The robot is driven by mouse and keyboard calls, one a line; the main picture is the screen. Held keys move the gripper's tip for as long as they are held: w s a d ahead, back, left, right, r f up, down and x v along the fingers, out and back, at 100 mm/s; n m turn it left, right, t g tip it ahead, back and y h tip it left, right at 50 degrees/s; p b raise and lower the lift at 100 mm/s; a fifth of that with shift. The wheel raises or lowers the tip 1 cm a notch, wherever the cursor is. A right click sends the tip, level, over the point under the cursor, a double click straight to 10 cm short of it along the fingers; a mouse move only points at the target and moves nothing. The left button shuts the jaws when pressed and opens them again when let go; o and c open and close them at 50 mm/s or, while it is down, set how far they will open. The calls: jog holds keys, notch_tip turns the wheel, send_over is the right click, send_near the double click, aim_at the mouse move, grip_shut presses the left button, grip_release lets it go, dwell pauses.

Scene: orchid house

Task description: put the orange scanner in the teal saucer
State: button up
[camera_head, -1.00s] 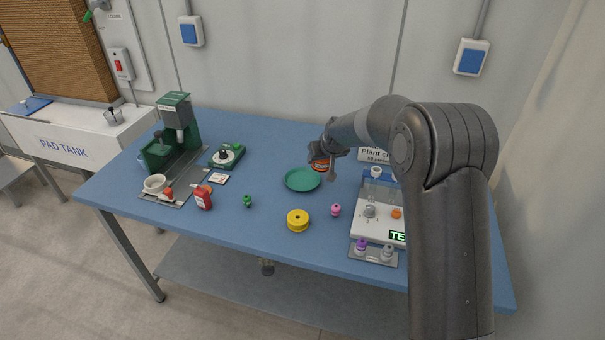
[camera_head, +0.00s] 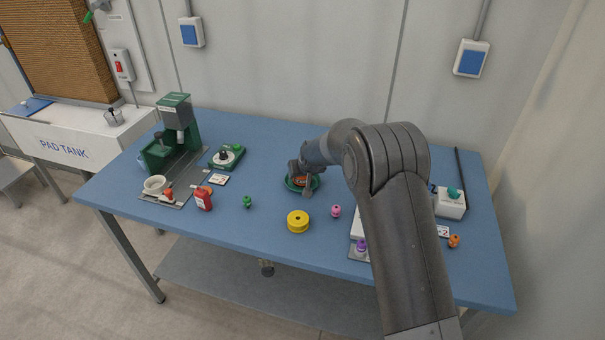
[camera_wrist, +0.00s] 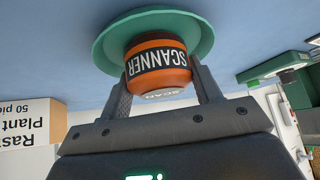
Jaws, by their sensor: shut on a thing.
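The orange scanner (camera_wrist: 158,66), with a black label reading SCANNER, is between the two fingers of my gripper (camera_wrist: 160,92) in the wrist view. My gripper is shut on it. The teal saucer (camera_wrist: 200,30) shows directly beyond the scanner in the wrist view. In the head view my gripper (camera_head: 303,180) is over the saucer (camera_head: 290,186), and the scanner (camera_head: 302,181) shows between the fingers, within the saucer's outline. The fingers and wrist hide part of the saucer. I cannot tell whether the scanner touches its surface.
A yellow spool (camera_head: 298,221), a pink knobbed piece (camera_head: 336,211) and a green one (camera_head: 247,201) stand in front of the saucer. A red bottle (camera_head: 203,198) and a green machine (camera_head: 176,130) are at left. The blue table (camera_head: 262,150) is clear behind the saucer.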

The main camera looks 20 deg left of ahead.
jog(key=shift+f, duration=0.1)
jog(key=o, duration=0.9)
jog(key=shift+c, duration=0.2)
jog(key=shift+r, duration=0.3)
jog(key=v, duration=1.1)
jog(key=shift+s+d+r, duration=0.15)
jog(key=shift+s+r, duration=0.1)
